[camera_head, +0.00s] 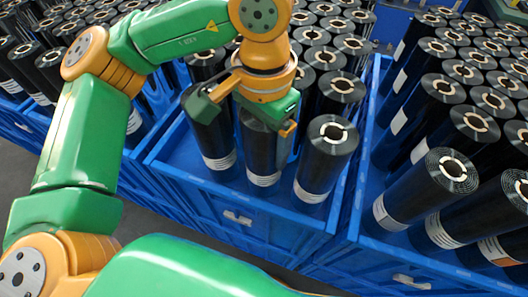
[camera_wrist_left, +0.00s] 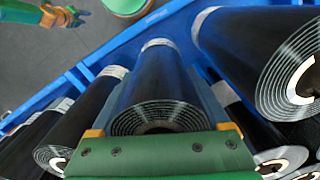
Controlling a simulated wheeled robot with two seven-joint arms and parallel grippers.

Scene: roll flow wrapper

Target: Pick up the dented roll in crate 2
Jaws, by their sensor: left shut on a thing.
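My left gripper (camera_head: 248,116) is over the middle blue crate (camera_head: 175,175), its fingers on either side of a black roll (camera_head: 262,155) with a white band low down. It is shut on this roll, whose lower end is inside the crate. In the left wrist view the roll (camera_wrist_left: 155,85) lies between the two fingers, its wound end facing the camera. I cannot make out a dent on it, nor a crate number. A green and orange part at the top left of the left wrist view looks like my right gripper (camera_wrist_left: 63,16); its jaws are too small to judge.
Another black roll (camera_head: 327,160) leans close on the right, and one (camera_head: 210,130) stands close on the left. More rolls fill the back of the crate. The right crate (camera_head: 360,240) and the left crate (camera_head: 28,128) also hold rolls. Bare floor shows in front.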

